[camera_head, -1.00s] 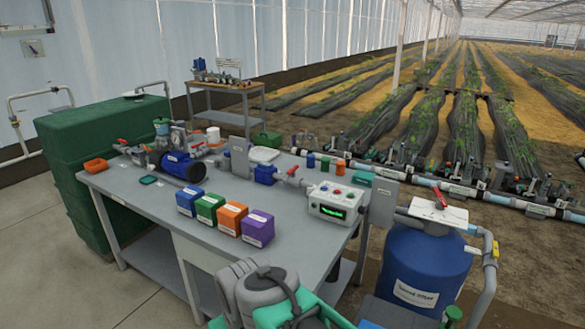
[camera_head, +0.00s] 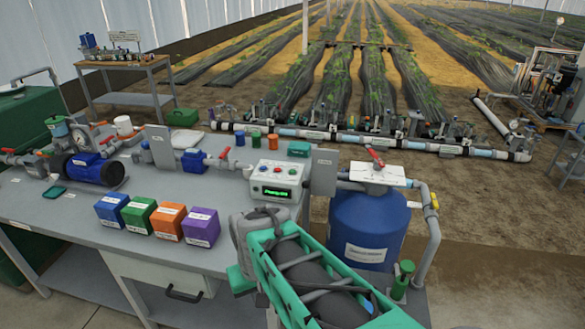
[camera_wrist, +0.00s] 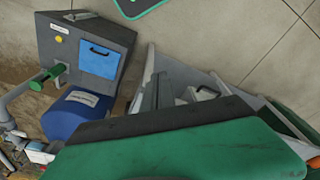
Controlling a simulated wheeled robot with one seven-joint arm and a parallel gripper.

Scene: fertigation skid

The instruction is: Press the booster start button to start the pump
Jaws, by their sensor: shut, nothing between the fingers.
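A pale control box (camera_head: 299,184) stands at the right end of the grey bench (camera_head: 60,215) in the head view. It has a few small coloured buttons on its upper face and a dark display (camera_head: 277,193) with green lettering. The labels are too small to read, so I cannot tell which button is the booster start. My green and grey arm rises at the bottom of the head view, in front of the bench's right end. My gripper's fingers do not show in either view. The control box cannot be made out in the wrist view.
Blue (camera_head: 110,210), green (camera_head: 139,214), orange (camera_head: 169,221) and purple (camera_head: 201,227) boxes line the bench's front. A blue pump (camera_head: 92,169) and pipework stand behind, left. A blue tank (camera_head: 368,230) with a pipe stands right of the bench. Bare floor lies further right.

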